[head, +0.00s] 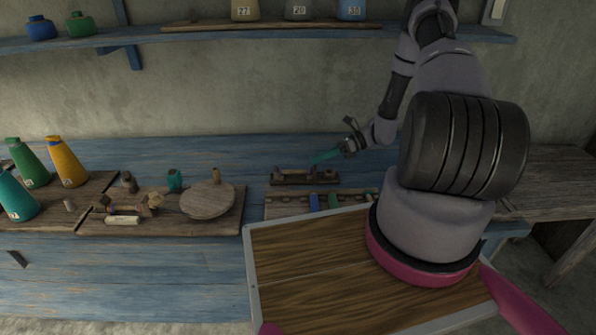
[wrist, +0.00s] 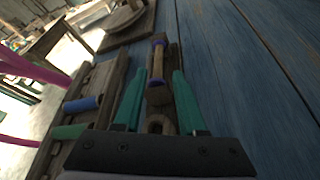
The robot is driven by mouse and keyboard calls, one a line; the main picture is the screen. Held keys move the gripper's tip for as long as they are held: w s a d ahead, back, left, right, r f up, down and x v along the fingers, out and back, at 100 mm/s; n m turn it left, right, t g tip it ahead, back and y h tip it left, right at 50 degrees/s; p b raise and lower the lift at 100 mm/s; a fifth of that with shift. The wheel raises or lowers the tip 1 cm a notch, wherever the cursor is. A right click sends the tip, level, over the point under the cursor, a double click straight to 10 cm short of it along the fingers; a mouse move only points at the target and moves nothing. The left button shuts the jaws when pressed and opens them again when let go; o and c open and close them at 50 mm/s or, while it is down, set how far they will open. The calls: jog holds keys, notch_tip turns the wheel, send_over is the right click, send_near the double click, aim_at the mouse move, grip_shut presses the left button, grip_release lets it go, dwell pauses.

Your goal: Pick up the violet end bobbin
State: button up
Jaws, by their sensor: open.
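A wooden bobbin with violet bands at its ends (wrist: 157,62) lies lengthwise in a small dark wooden holder in the wrist view. In the head view the holder (head: 305,180) sits on the blue table, and the bobbin on it is too small and dim to make out clearly. My gripper (wrist: 160,73) is open, with one teal fingertip on each side of the bobbin's near part. Whether the fingers touch it I cannot tell. In the head view my gripper (head: 322,157) is just above the holder's right part.
A wooden rack with a blue bobbin (wrist: 82,103) and a green bobbin (wrist: 68,131) lies beside the holder. A round wooden disc (head: 208,200) on a board lies to the left. Colored cones (head: 67,163) stand farther left. The table behind the holder is clear.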

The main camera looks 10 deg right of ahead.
aim_at(295, 172)
jog(key=x, duration=0.9)
jog(key=shift+a, duration=0.1)
grip_shut()
